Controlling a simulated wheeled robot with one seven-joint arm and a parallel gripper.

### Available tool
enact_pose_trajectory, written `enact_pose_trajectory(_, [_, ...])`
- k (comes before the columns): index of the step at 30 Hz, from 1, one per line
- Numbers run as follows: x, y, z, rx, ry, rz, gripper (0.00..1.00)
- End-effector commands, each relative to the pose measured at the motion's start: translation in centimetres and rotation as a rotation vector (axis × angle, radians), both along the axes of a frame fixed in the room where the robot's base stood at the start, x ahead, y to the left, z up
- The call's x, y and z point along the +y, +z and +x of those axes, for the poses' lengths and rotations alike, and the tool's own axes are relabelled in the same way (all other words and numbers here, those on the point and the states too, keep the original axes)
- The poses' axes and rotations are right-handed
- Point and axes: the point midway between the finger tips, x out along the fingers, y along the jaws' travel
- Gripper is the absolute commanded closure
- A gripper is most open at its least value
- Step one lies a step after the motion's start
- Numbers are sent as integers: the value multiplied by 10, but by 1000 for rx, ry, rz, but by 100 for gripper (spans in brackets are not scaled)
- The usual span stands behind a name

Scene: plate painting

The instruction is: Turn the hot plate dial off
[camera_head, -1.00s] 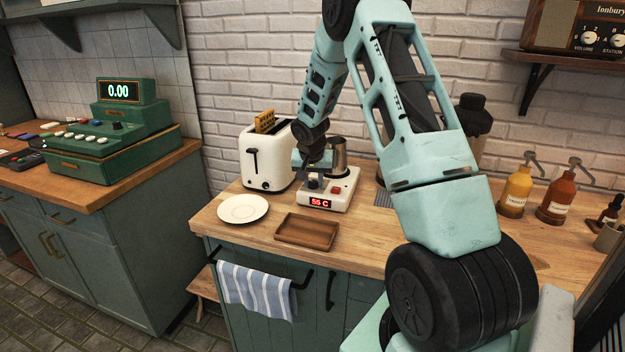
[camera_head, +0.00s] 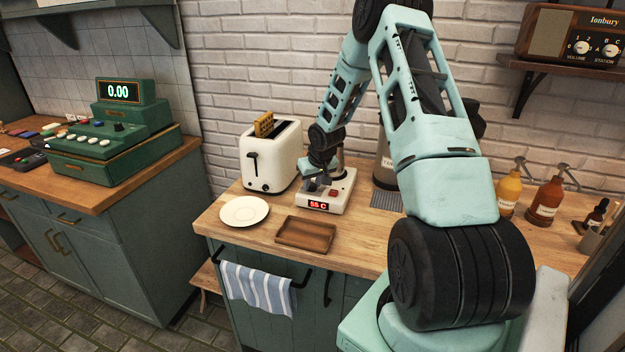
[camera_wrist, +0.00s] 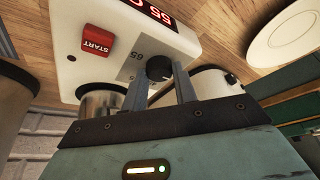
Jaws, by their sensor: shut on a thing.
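The hot plate (camera_head: 344,199) is a white box with a red lit temperature display (camera_head: 318,205), a red START button (camera_head: 334,191) and a black round dial. It sits on the wooden counter beside the toaster. In the wrist view the dial (camera_wrist: 158,68) lies between the two fingers of my gripper (camera_wrist: 160,74), which is shut on it. In the head view my gripper (camera_head: 314,185) is down at the hot plate's front left and hides the dial. A metal beaker (camera_wrist: 100,97) stands on the hot plate, mostly hidden behind my arm in the head view.
A white toaster (camera_head: 268,160) with a slice in it stands close left of the hot plate. A white plate (camera_head: 244,211) and a brown wooden tray (camera_head: 305,234) lie in front. Sauce bottles (camera_head: 546,200) stand at right.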

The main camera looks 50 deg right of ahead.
Motion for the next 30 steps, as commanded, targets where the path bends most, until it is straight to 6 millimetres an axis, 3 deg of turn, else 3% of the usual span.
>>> enact_pose_trajectory(11, [0, 0, 0, 0, 5, -1, 95])
enact_pose_trajectory(12, [0, 0, 0, 0, 5, -1, 64])
enact_pose_trajectory(14, [0, 0, 0, 0, 5, -1, 51])
enact_pose_trajectory(23, [0, 1, 0, 0, 3, 0, 51])
enact_pose_trajectory(30, [3, 27, -10, -2, 1, -2, 51])
